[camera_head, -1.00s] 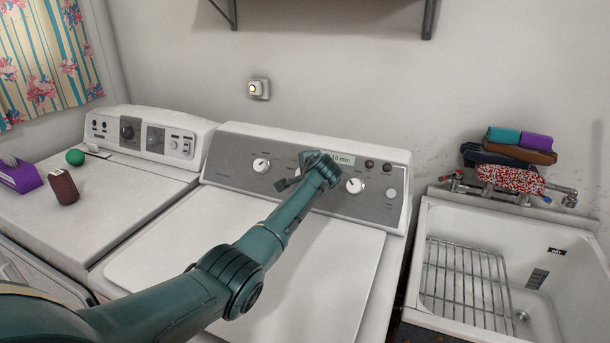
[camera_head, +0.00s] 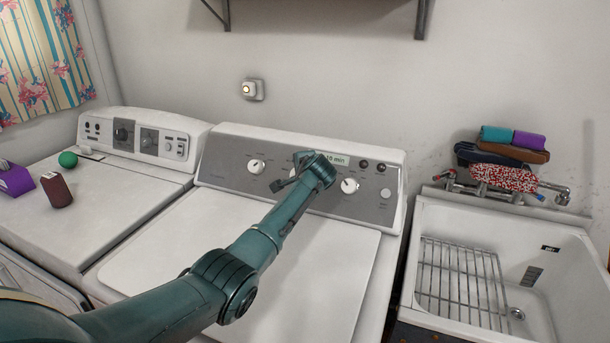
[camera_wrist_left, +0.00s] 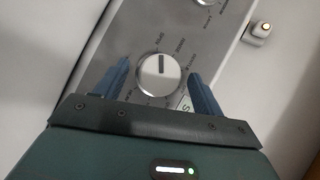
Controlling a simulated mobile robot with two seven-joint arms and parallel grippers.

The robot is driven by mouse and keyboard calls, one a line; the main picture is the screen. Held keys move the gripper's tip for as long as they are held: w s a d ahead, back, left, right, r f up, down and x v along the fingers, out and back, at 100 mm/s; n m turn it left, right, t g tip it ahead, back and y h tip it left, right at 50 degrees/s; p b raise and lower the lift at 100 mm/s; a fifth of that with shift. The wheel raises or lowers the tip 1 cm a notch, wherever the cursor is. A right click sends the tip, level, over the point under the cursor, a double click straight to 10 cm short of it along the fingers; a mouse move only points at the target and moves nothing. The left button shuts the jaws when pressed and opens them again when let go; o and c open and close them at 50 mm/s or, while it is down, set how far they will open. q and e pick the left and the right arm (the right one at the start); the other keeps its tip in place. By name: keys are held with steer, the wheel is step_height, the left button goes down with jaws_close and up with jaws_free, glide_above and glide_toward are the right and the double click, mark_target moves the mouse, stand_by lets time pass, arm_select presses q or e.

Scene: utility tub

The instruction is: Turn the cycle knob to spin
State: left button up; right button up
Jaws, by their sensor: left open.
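The cycle knob (camera_wrist_left: 158,73), round and silver with a dark pointer line, sits on the washer's grey control panel (camera_wrist_left: 120,50). In the left wrist view it lies between the two blue fingers of my open left gripper (camera_wrist_left: 158,82). I see a gap on each side, so the fingers are not closed on it. In the head view my left gripper (camera_head: 287,172) is at the middle of the panel and largely hides this knob. My right gripper is out of view.
Two other white knobs, left (camera_head: 256,166) and right (camera_head: 349,185), flank my gripper. A display (camera_head: 337,160) is just beside it. A dryer (camera_head: 110,190) stands left, a sink with a rack (camera_head: 460,285) right. The washer lid (camera_head: 330,275) is clear.

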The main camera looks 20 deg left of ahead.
arm_select(q)
steer(key=v, duration=1.2)
steer(key=shift+s+d, duration=0.2)
steer(key=shift+s, duration=0.05)
steer(key=shift+d+r, duration=0.1)
steer(key=shift+r, duration=0.05)
